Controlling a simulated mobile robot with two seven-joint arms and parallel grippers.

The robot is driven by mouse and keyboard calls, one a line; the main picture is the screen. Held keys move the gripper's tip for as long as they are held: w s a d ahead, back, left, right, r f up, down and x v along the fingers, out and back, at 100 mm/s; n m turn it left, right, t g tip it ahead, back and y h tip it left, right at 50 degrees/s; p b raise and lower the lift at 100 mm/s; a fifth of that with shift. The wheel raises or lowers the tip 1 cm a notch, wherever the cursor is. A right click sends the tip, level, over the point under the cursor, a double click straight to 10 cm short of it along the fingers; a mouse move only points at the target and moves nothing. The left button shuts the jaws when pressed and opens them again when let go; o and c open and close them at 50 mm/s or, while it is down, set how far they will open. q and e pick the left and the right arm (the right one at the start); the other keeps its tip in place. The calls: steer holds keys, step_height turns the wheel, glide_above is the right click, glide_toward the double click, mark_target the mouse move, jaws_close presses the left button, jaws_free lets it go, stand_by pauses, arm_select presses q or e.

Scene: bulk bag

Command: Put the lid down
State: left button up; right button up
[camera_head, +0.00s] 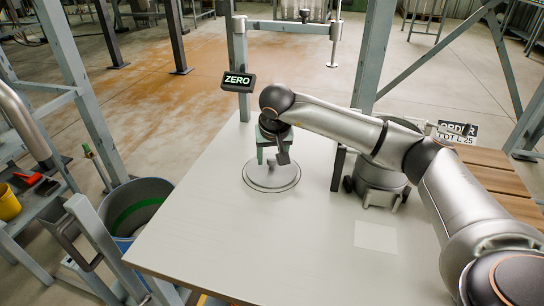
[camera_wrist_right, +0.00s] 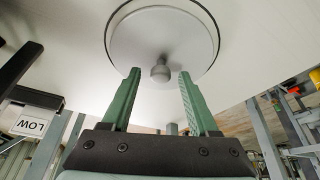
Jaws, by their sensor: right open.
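The lid (camera_head: 257,184) is a round, pale, flat disc lying on the light table, left of its middle. In the right wrist view the lid (camera_wrist_right: 140,35) shows a thin dark rim and a grey round knob (camera_wrist_right: 160,72) at its centre. My right gripper (camera_head: 272,160) is above the lid, pointing down, and partly hides it. In the wrist view my right gripper (camera_wrist_right: 157,82) is open, with its green fingers apart on either side of the knob and no visible contact with it. My left gripper is not in view.
A metal vessel (camera_head: 379,184) with side clamps stands right of the lid, behind my right arm. A pale square (camera_head: 376,236) marks the clear front table area. A display reading ZERO (camera_head: 238,81) is on a post behind. A grey bin (camera_head: 150,190) stands left of the table.

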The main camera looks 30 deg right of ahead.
steer(key=p+v, duration=0.1)
steer(key=v, duration=1.1)
steer(key=shift+r, duration=0.15)
steer(key=shift+p, duration=0.3)
